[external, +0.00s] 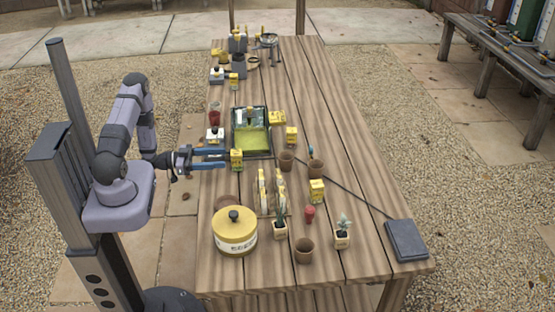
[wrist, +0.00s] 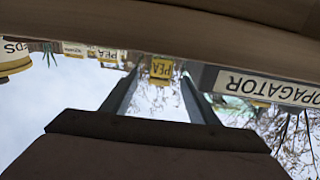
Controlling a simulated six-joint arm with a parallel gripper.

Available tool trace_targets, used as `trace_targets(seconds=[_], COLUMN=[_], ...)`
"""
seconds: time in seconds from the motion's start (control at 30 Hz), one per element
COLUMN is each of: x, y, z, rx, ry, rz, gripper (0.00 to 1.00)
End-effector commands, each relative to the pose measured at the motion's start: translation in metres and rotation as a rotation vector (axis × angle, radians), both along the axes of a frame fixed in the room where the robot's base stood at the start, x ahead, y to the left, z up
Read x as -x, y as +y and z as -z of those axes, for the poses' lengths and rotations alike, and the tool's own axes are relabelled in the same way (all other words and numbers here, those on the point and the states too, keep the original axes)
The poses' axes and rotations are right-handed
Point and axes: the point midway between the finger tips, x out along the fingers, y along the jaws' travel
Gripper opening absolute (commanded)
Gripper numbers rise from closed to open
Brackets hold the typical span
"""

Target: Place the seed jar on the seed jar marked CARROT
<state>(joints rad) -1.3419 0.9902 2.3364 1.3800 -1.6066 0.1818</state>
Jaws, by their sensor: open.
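My gripper (external: 222,158) is open and empty, low over the left edge of the table, its two blue fingers pointing right. A small yellow jar (external: 237,159) stands just past the fingertips. In the wrist view, which is upside down, a yellow block marked PEA (wrist: 161,69) shows between the fingers (wrist: 160,80). Another PEA label (wrist: 106,54) is further left. Similar small yellow jars or packets stand at the right of the tray (external: 292,134) and further front (external: 317,190). I cannot read CARROT on any of them.
A dark-rimmed tray (external: 235,110) marked PROPAGATOR in the wrist view (wrist: 268,88) is behind the yellow jar. A big yellow seed tin (external: 234,232), terracotta pots (external: 304,250), a packet rack (external: 272,193) and a dark box (external: 406,240) stand nearer the front. The right side is mostly clear.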

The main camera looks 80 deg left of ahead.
Motion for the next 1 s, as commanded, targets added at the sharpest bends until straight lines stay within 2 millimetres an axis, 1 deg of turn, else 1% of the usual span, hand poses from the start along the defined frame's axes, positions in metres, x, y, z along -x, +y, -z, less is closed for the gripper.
trace_targets(seconds=[0.33, 0.57, 0.7, 0.77, 1.0], x=[0.0, 0.0, -0.001, -0.002, -0.019], y=[0.0, -0.001, -0.002, -0.002, -0.003], z=[0.0, -0.019, -0.017, -0.018, -0.018], rx=[0.0, 0.0, 0.0, 0.0, 0.001], ry=[0.0, 0.0, 0.0, 0.0, 0.001], rz=[0.0, -0.001, -0.001, 0.0, 0.002], gripper=[0.54, 0.54, 0.54, 0.54, 0.54])
